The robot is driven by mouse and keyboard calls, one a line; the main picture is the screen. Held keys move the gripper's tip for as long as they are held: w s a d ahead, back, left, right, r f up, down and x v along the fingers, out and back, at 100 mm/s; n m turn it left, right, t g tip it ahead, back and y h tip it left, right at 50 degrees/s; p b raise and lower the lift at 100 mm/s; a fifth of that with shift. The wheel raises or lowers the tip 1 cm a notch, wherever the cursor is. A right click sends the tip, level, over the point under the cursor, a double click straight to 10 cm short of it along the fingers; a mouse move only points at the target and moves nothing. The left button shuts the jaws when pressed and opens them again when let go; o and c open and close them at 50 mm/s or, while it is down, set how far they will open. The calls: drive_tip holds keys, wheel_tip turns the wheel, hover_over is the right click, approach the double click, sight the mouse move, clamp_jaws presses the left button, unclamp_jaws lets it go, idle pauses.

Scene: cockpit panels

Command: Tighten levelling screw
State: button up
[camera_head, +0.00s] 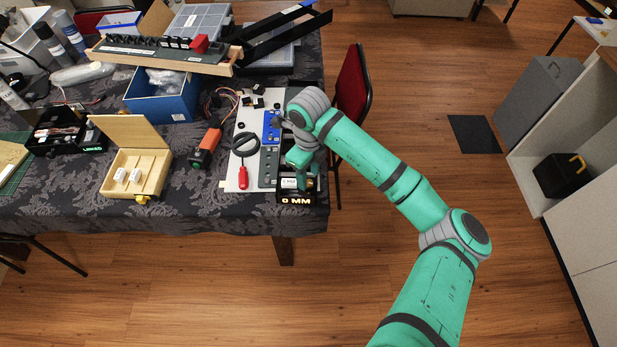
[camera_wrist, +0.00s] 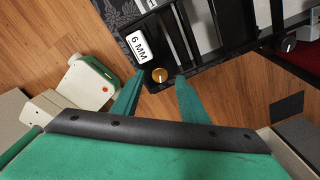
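A round brass screw knob (camera_wrist: 160,75) with a slot-like mark sits at the corner of a black fixture (camera_wrist: 188,68) in the wrist view. A white label reading "6 MM" (camera_wrist: 138,45) is beside it. My gripper (camera_wrist: 161,78) has its two teal fingers apart, with the tips on either side of the knob and a visible gap between them. I cannot tell whether either finger touches it. In the head view, my gripper (camera_head: 300,180) is over the fixture at the table's front right corner, where a display reads "0 MM" (camera_head: 296,200). The knob is hidden there.
An orange-and-black tool (camera_head: 206,146), a wooden box (camera_head: 138,168) and a blue bin (camera_head: 160,104) stand further left. A red chair (camera_head: 354,88) is close behind my arm.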

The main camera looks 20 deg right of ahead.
sight(308, 183)
wheel_tip(308, 183, up, 9)
drive_tip(key=shift+f, duration=0.2)
drive_tip(key=shift+a, duration=0.15)
idle(0.4)
